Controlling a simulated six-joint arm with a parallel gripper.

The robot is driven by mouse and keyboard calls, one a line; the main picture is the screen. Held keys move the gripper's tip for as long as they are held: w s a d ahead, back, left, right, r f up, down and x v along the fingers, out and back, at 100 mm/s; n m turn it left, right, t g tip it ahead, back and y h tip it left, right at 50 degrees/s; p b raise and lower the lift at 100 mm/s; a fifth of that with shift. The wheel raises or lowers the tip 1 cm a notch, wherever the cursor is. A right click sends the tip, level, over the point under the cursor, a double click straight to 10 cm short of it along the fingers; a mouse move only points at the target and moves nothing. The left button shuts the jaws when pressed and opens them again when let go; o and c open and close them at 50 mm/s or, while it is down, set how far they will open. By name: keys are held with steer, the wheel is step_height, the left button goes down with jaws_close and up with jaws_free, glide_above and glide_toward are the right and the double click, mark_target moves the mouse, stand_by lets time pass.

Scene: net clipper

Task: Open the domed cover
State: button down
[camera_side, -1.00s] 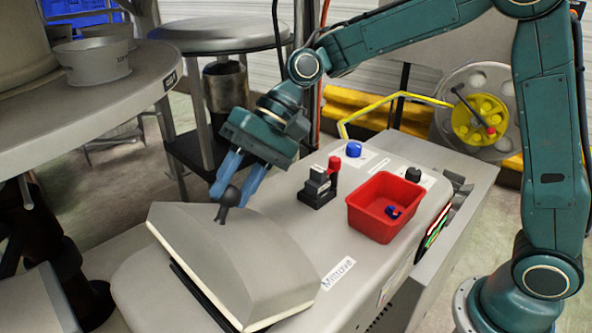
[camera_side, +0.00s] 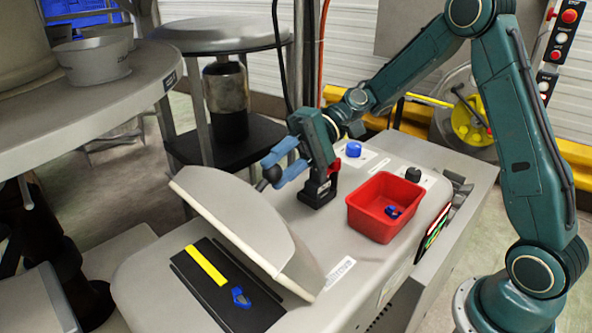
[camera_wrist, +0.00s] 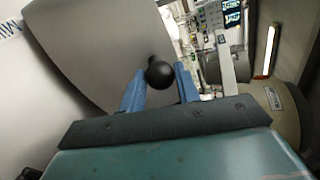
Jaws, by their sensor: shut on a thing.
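The domed cover (camera_side: 232,212) is a grey lid tilted up on the machine, with its front edge raised off the bed. Its black ball knob (camera_side: 272,174) sticks out on the far side, between the blue fingers of my gripper (camera_side: 277,169). The wrist view shows the knob (camera_wrist: 159,73) between my two blue fingers, shut on it, with the cover (camera_wrist: 95,45) beyond. Under the raised cover a dark bed (camera_side: 226,290) shows, with a yellow strip (camera_side: 206,265) and a small blue clip-like part (camera_side: 240,297) on it.
A red bin (camera_side: 384,207) with small blue parts stands on the machine top. A black device (camera_side: 318,188) with a red part stands close to my gripper. A blue knob (camera_side: 353,149) and a black knob (camera_side: 412,175) are behind. A round table (camera_side: 90,105) stands at left.

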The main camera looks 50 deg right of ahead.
steer(key=shift+d+f, duration=0.1)
steer(key=shift+f, duration=0.05)
steer(key=c, duration=1)
jaws_free()
steer(key=shift+c, duration=0.2)
steer(key=shift+a, duration=0.2)
